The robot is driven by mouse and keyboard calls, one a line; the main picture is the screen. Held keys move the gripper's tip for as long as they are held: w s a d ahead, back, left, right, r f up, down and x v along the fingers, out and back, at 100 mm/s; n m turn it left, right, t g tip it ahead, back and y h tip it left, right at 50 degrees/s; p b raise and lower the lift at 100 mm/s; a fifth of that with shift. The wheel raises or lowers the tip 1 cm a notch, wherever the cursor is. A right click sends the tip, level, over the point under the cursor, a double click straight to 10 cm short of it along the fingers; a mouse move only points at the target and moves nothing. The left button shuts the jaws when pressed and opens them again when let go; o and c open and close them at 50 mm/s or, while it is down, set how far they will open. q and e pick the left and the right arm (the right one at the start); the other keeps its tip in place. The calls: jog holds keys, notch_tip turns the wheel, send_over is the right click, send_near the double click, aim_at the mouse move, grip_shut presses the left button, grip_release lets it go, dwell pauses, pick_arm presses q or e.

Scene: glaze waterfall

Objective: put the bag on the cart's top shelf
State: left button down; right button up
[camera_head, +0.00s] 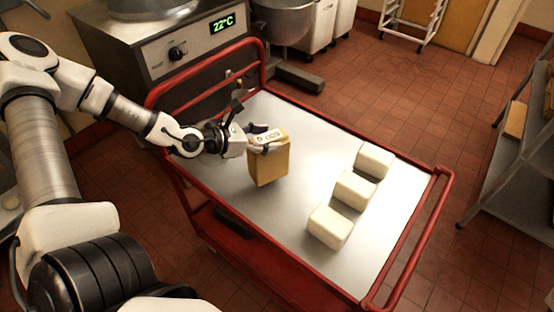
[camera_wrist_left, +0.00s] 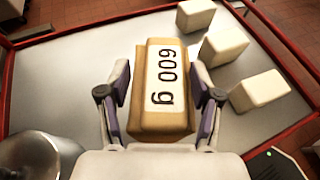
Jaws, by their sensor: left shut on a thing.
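A tan bag (camera_head: 270,164) is at the left part of the cart's metal top shelf (camera_head: 305,233). In the left wrist view the bag (camera_wrist_left: 145,115) shows a white label reading "600 g" and sits between the two fingers. My left gripper (camera_head: 262,140) is shut on the bag near its upper end. The bag looks upright over the shelf. I cannot tell whether its bottom touches the shelf. My right gripper is in neither view.
White blocks (camera_head: 354,190) stand in a row on the right half of the shelf. A red rail (camera_head: 412,240) borders the cart. A machine with a 22°C display (camera_head: 222,23) stands behind it on the left. A grey rack (camera_head: 515,165) is at the right. Bare shelf lies between bag and blocks.

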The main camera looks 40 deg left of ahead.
pick_arm(q)
jog(key=w, duration=0.1)
jog(key=w+d+b, duration=0.1)
jog(key=shift+w+d+f, duration=0.15)
jog(key=shift+w+d, duration=0.05)
jog(key=shift+w, duration=0.15)
notch_tip(320, 180, down, 3)
jog(key=shift+w+f+b, duration=0.1)
jog(key=shift+f+b, duration=0.05)
jog(key=shift+b, duration=0.25)
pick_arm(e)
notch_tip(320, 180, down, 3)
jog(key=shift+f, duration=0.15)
pick_arm(q)
jog(key=shift+f, duration=0.1)
jog(key=shift+c, duration=1.1)
grip_release()
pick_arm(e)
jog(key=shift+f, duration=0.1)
